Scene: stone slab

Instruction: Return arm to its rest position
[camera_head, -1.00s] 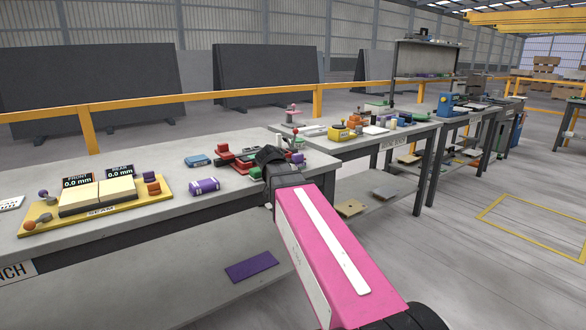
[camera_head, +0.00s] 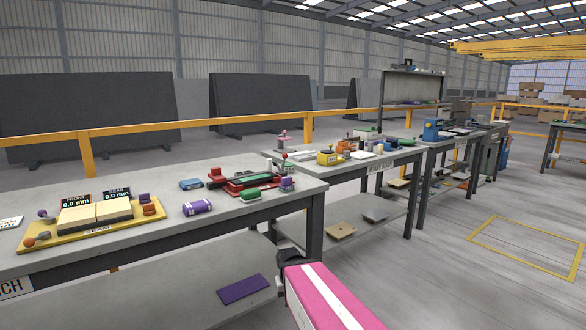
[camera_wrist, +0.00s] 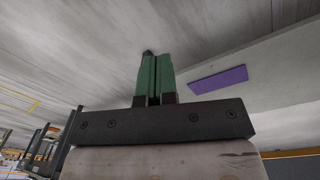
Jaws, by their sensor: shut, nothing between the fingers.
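My pink arm link (camera_head: 325,300) shows at the bottom of the head view, low in front of the bench. Its dark end lies below the bench top, near the bench's right front leg. My gripper (camera_wrist: 155,75) shows in the wrist view with its two green fingers together and nothing between them. The fingers point over the grey floor, apart from any object. In the head view the fingertips are hidden.
The near bench (camera_head: 150,234) carries a yellow board (camera_head: 60,240), a purple roll (camera_head: 197,207), a blue block (camera_head: 190,184) and a red fixture (camera_head: 225,178). A purple sheet (camera_head: 244,289) lies on its lower shelf. Floor (camera_head: 430,280) to the right is clear.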

